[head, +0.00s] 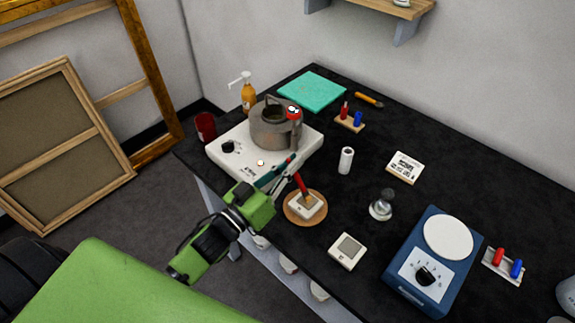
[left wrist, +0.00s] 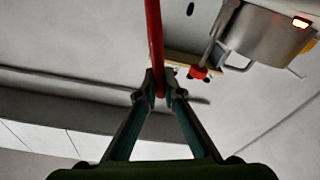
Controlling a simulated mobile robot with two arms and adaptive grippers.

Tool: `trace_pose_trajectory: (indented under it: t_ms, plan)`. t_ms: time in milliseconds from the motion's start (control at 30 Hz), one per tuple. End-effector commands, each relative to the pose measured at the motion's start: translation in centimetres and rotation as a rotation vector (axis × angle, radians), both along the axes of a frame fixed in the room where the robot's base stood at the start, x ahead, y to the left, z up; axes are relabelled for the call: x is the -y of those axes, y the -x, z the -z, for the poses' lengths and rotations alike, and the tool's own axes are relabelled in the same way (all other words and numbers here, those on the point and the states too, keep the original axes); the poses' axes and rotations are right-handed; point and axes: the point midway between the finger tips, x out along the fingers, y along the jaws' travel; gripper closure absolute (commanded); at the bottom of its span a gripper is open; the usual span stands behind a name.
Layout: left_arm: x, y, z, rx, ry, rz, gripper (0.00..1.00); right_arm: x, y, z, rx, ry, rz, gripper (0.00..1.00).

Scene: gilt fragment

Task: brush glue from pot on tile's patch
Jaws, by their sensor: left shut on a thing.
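My left gripper (head: 293,171) is shut on the red handle of a brush (head: 301,185). In the left wrist view the red handle (left wrist: 155,40) runs up from between the fingertips (left wrist: 160,90). In the head view the brush is tilted, its brown tip low over a small white tile (head: 297,212) on a round wooden board (head: 290,218). I cannot tell whether the tip touches the tile; the tile's patch is largely hidden by it. A grey metal pot (head: 268,135) stands on a white hotplate (head: 262,163); its contents cannot be made out. My right gripper is not in view.
A white square with a grey panel (head: 347,249), a metal weight-like object (head: 381,207) and a white cylinder (head: 346,161) stand right of the board. A blue device with a round plate (head: 422,270) is farther right. An orange pump bottle (head: 249,95) stands behind the hotplate.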

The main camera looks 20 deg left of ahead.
Motion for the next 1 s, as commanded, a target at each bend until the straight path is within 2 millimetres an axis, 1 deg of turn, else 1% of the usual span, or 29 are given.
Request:
trace_pose_trajectory:
  t_ms: [100, 233, 367, 533, 667, 767, 1000]
  plan:
    - [0.3, -0.9, 0.0, 0.0, -0.001, 0.0, 1.0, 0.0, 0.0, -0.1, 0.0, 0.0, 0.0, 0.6]
    - [0.4, -1.0, 0.1, -0.002, -0.002, 0.0, 1.0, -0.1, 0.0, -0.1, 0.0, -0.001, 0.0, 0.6]
    - [0.1, -0.3, 0.1, -0.004, -0.002, -0.001, 1.0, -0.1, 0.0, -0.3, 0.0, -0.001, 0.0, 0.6]
    - [-0.3, 1.0, 0.1, -0.005, -0.002, 0.0, 1.0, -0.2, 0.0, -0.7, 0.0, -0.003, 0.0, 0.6]
    - [-0.6, 1.6, 0.1, -0.003, -0.001, -0.001, 1.0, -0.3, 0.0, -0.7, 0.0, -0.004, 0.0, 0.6]
    - [-0.5, 1.3, 0.1, -0.001, -0.001, -0.001, 1.0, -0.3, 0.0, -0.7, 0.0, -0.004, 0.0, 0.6]
    - [0.1, -0.4, 0.0, 0.001, -0.002, 0.0, 1.0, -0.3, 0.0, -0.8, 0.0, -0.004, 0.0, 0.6]
